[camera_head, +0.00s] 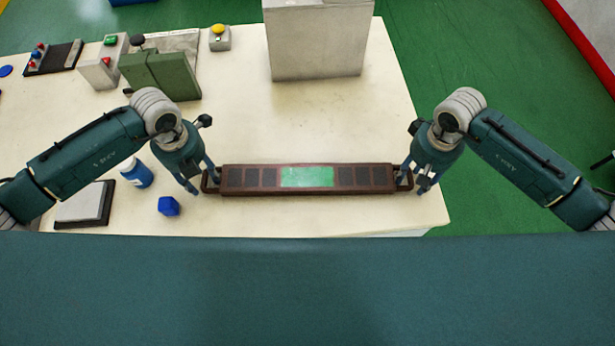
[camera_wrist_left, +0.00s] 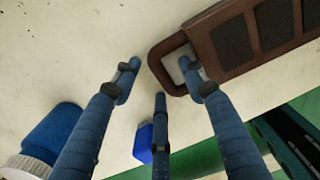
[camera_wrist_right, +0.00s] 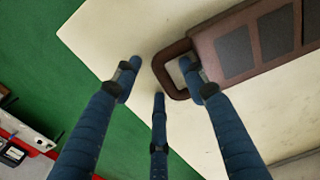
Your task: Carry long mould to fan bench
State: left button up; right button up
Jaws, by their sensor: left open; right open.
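The long mould (camera_head: 260,178) is a brown bar with dark square cavities, a green middle patch and a loop handle at each end. It lies on the cream bench near its front edge. My left gripper (camera_head: 203,190) is open at the left handle. In the left wrist view the left gripper (camera_wrist_left: 155,85) has one finger at the handle loop (camera_wrist_left: 160,75) and the others outside it. My right gripper (camera_head: 413,188) is open at the right handle. In the right wrist view the right gripper (camera_wrist_right: 157,85) stands the same way at its loop (camera_wrist_right: 165,78). No fan shows.
A blue bottle (camera_head: 137,172), a blue block (camera_head: 168,206) and a grey plate (camera_head: 84,203) lie left of the mould. A grey box (camera_head: 317,40) and a green machine (camera_head: 160,72) stand behind. The bench (camera_head: 330,120) between is clear.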

pick_arm(q)
grip_shut()
pick_arm(e)
grip_shut()
pick_arm(q)
jog(key=shift+w+r, duration=0.1)
jog(key=shift+r, duration=0.1)
pick_arm(e)
jog(key=shift+w+r, duration=0.1)
jog(key=shift+r, duration=0.05)
